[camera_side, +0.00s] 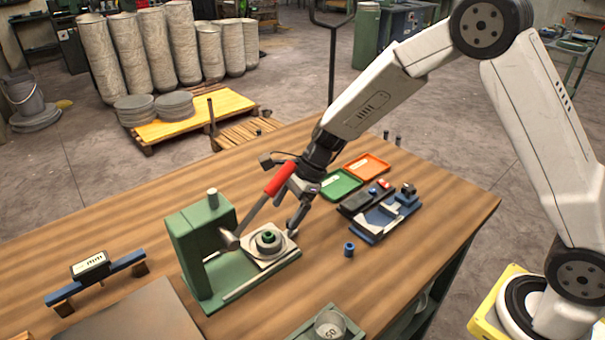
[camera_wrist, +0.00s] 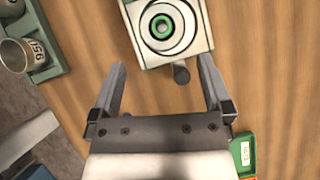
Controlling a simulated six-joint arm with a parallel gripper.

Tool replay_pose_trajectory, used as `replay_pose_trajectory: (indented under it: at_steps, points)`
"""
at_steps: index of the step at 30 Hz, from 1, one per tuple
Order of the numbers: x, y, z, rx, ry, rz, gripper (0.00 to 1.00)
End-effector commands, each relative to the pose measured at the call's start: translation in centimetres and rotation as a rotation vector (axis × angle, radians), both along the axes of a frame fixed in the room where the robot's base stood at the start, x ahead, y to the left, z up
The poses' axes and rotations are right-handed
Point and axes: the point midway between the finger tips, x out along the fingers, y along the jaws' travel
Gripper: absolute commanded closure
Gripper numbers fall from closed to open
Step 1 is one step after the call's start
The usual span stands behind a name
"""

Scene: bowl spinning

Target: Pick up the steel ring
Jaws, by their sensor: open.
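Concentric rings sit on the square pale plate (camera_side: 284,253) of a green press-like machine (camera_side: 194,250). A grey steel ring (camera_side: 260,246) appears to surround the green centre piece (camera_side: 269,237). In the wrist view the ring (camera_wrist: 148,27) lies at the top, around the green circle (camera_wrist: 163,26); I cannot tell which of the nested rings are separate parts. My gripper (camera_side: 291,206) is above and behind the plate, near the red handle. In the wrist view my gripper (camera_wrist: 162,66) is open and empty, its fingertips short of the ring. One finger is partly hidden in the side view.
The red-handled lever (camera_side: 280,178) rises close to my gripper. A dark round knob (camera_wrist: 181,74) shows between the fingers. Green (camera_side: 341,184) and orange (camera_side: 367,166) trays, a blue fixture (camera_side: 385,217) and a small blue cylinder (camera_side: 349,249) are to the right. A cup (camera_side: 329,324) stands in front.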

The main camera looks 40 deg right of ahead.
Motion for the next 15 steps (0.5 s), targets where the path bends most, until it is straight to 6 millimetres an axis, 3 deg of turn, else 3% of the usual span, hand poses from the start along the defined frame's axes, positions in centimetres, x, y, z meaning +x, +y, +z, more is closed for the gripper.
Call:
replay_pose_trajectory:
  at_steps: [9, 15]
  points:
    - [0.2, 1.2, -1.9, 0.000, 0.001, 0.001, 0.00]
    - [0.3, 1.4, -2.1, 0.000, -0.001, 0.001, 0.00]
